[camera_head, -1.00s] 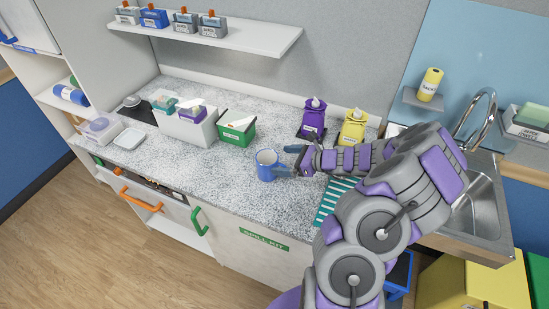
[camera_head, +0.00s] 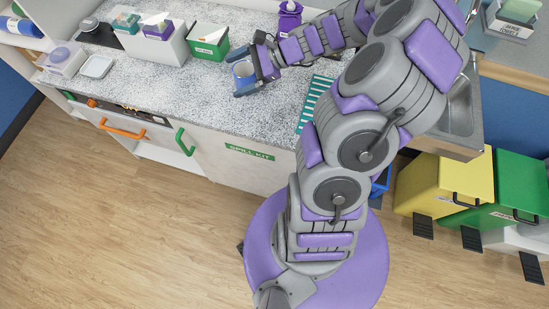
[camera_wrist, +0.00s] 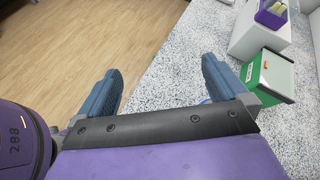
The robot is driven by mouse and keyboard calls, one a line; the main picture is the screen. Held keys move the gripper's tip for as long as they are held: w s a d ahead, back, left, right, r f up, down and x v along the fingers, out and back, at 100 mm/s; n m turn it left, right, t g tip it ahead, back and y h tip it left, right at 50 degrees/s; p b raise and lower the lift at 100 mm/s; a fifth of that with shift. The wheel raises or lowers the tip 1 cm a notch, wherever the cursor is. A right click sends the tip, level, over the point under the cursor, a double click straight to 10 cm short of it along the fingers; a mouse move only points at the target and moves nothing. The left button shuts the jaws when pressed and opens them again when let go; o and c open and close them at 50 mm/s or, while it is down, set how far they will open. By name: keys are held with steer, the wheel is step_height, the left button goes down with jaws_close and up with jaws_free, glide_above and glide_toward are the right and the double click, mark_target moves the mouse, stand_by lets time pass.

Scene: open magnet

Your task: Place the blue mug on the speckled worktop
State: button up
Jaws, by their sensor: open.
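The blue mug (camera_head: 243,72) appears to stand upright on the speckled worktop (camera_head: 180,95), near its front edge, in the head view. My gripper (camera_head: 238,73) is open, with its fingers on either side of the mug. Whether the fingers touch the mug is not clear. In the wrist view my open gripper (camera_wrist: 162,90) shows two blue-grey fingers spread wide over the floor and worktop (camera_wrist: 175,85). Only a small blue sliver, probably the mug, shows by the right finger; the rest is hidden by the gripper.
A green box (camera_head: 208,44) and a white bin (camera_head: 160,47) stand behind and left of the mug. A purple bottle (camera_head: 289,18) is behind on the right. A teal striped mat (camera_head: 315,100) lies to the right. The worktop left of the mug is clear.

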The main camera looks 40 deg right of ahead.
steer(key=s+a+r+n+g+h, duration=0.2)
steer(key=s+a+r+n+g, duration=0.1)
steer(key=s+a+n, duration=0.35)
steer(key=s+a+r+n+g+h, duration=0.1)
steer(key=s+a+r+n+g, duration=0.3)
steer(key=s+a, duration=0.35)
steer(key=s+d+n+g+h, duration=0.1)
steer(key=s+d+n+h, duration=0.3)
steer(key=s, duration=1.2)
steer(key=shift+r+n+h, duration=0.4)
steer(key=shift+n+h, duration=1.5)
steer(key=shift+n, duration=0.95)
steer(key=shift+d, duration=0.1)
steer(key=shift+c, duration=0.2)
